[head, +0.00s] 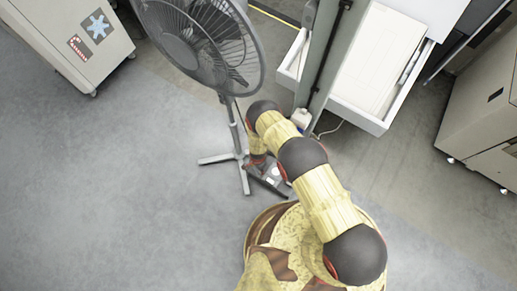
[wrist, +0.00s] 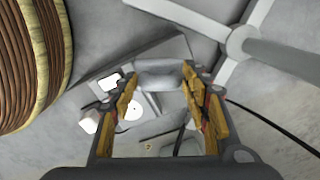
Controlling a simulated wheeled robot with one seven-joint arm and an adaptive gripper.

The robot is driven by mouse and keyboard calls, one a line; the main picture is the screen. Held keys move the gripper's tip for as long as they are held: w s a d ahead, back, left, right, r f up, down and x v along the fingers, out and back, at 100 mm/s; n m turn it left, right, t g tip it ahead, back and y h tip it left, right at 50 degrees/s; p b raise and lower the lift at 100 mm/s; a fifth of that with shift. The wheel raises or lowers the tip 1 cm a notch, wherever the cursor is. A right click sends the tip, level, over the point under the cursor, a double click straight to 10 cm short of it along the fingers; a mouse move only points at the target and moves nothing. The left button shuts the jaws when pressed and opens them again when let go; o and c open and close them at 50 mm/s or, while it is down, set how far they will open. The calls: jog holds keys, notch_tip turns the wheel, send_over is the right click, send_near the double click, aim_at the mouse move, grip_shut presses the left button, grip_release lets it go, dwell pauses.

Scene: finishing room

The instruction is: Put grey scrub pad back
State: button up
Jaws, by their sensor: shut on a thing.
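In the wrist view my gripper (wrist: 160,82) has its two yellow-padded fingers closed on a rounded grey block, which looks like the grey scrub pad (wrist: 163,73). The pad sits between the fingertips, at the far end of the fingers. In the head view my gripper (head: 268,174) hangs low at the end of the arm, just right of the fan stand. The pad cannot be made out there, as the arm and gripper cover that spot.
The floor fan (head: 205,45) stands close by; its leg (wrist: 185,14) shows near the fingertips. Below the gripper lies a dark grey flat thing (head: 268,187) with small white items. An open white drawer (head: 372,70) is at the upper right. The left floor is clear.

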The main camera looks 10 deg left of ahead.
jog(key=w+f+b, duration=0.2)
jog(key=b, duration=0.1)
jog(key=shift+f, duration=0.4)
jog(key=shift+w+f+b, duration=0.2)
jog(key=shift+w+b, duration=0.15)
jog(key=shift+b, duration=0.15)
jog(key=shift+w+f+b, duration=0.25)
jog(key=shift+f+b, duration=0.25)
jog(key=shift+b, duration=0.25)
notch_tip(320, 180, down, 3)
jog(key=shift+r+b, duration=0.2)
jog(key=shift+b, duration=0.3)
jog(key=o, duration=1)
jog(key=shift+o, duration=0.2)
jog(key=shift+r, duration=0.15)
